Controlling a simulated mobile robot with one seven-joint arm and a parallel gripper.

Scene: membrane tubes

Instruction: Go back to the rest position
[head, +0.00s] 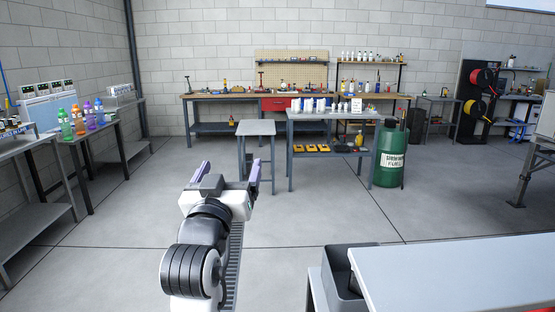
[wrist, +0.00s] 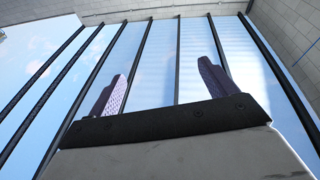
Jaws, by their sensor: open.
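My gripper (head: 229,174) is in the lower middle of the head view, raised in front of my body over open floor. Its two purple fingers stand wide apart with nothing between them. In the wrist view my gripper (wrist: 162,88) is also open and empty, pointing up toward a skylight (wrist: 180,50) with dark bars. No membrane tube can be made out for certain in either view.
A grey bin (head: 345,285) and a white-topped table (head: 450,275) stand at the lower right. A small grey table (head: 256,129), a shelved table (head: 335,116) and a green drum (head: 388,158) stand ahead. Colored bottles (head: 80,118) stand on a left bench. Floor around my gripper is clear.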

